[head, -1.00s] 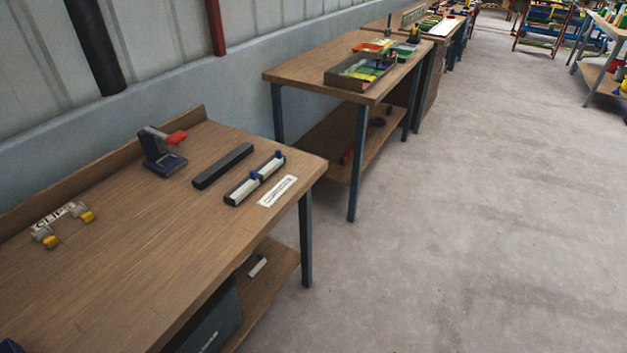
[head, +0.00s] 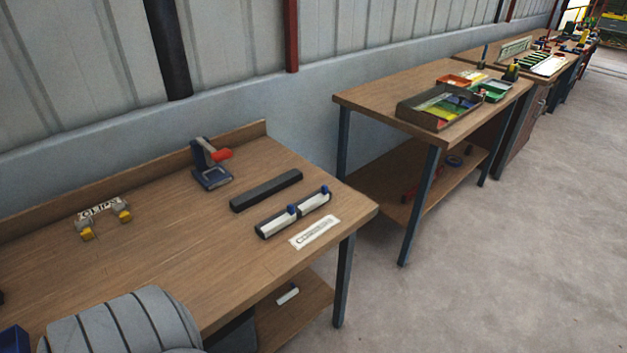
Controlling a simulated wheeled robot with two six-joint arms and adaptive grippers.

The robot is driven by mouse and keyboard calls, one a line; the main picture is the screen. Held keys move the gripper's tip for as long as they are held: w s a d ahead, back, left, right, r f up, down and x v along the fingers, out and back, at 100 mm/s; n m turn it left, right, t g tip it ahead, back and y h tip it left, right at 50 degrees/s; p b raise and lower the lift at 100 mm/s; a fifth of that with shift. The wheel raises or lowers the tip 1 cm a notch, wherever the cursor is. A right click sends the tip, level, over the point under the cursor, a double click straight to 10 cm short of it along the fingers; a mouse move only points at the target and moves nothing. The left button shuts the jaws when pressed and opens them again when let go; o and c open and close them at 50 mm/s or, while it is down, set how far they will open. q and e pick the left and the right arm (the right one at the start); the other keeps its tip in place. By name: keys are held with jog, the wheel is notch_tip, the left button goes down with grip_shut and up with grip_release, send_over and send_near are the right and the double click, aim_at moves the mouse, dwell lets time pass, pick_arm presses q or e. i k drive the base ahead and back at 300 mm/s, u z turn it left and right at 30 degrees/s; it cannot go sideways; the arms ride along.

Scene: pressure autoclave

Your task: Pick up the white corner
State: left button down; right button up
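Two white pieces lie end to end in a dark holder (head: 263,234) near the right end of the near workbench. The nearer white piece (head: 277,222) and the farther white piece (head: 312,203) each have a small blue part beside or on them. A white printed label (head: 314,232) lies in front of the holder; its words are too small to read surely. Another small white piece (head: 288,295) lies on the bench's lower shelf. I cannot tell which is the white corner. Neither gripper is in view.
Another table (head: 380,95) with trays stands beyond. The floor at right is clear.

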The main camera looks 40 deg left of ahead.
aim_at(269, 229)
jog(key=u, duration=0.05)
jog(key=i, duration=1.4)
jog(key=u, duration=2.25)
